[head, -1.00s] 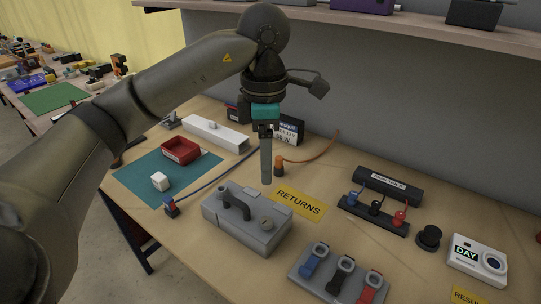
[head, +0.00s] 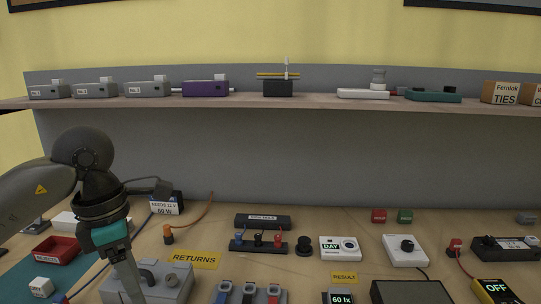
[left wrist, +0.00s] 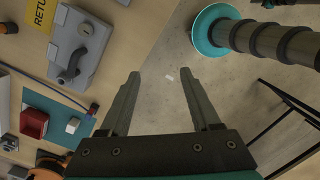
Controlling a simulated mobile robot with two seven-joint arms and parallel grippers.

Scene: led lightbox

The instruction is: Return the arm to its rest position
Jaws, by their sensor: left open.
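My left arm comes in from the left in the head view. Its gripper (head: 128,284) hangs downward in front of the grey case with a handle (head: 168,283) and hides part of it. In the left wrist view the two fingers (left wrist: 160,75) are apart with nothing between them. Bare floor shows beyond the fingertips, and the grey case (left wrist: 76,48) lies to their left on the bench. My right gripper is in neither view.
The bench (head: 330,221) holds a yellow RETURNS label (head: 194,259), a red tray (head: 56,250), a white box marked DAY (head: 341,248) and a terminal strip (head: 258,246). A shelf (head: 225,102) with several devices runs behind. Open floor (left wrist: 165,100) lies beside the bench edge.

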